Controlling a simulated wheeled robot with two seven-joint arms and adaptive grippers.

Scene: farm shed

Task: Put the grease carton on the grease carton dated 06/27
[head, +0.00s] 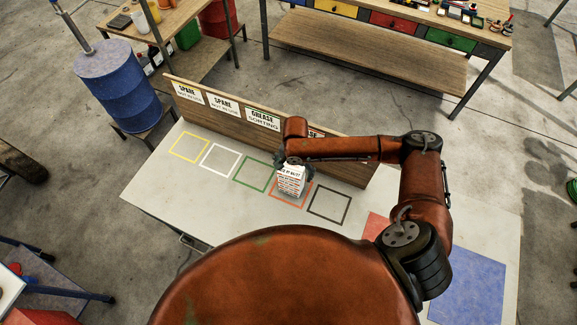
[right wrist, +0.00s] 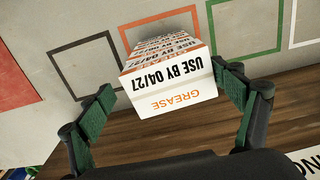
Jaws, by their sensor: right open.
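A white-and-orange grease carton (right wrist: 172,88) shows in the right wrist view, its near face reading "GREASE" and "USE BY 04/27". More "USE BY" lettering shows behind that face; I cannot tell whether it belongs to one carton or a stack. In the head view the white, printed carton or stack (head: 290,183) stands at the orange-outlined square (head: 275,201). My right gripper (head: 283,161) is at its top on the board side. Its green fingers (right wrist: 163,84) are open, one on either side of the carton. No 06/27 date is readable. My left gripper is not in view.
A low wooden board (head: 220,118) with paper signs stands along the table's back edge, close to my right gripper. Yellow, white, green and black outlined squares (head: 330,205) on the table (head: 150,195) look empty. A blue drum (head: 115,85) stands beyond the table's left end.

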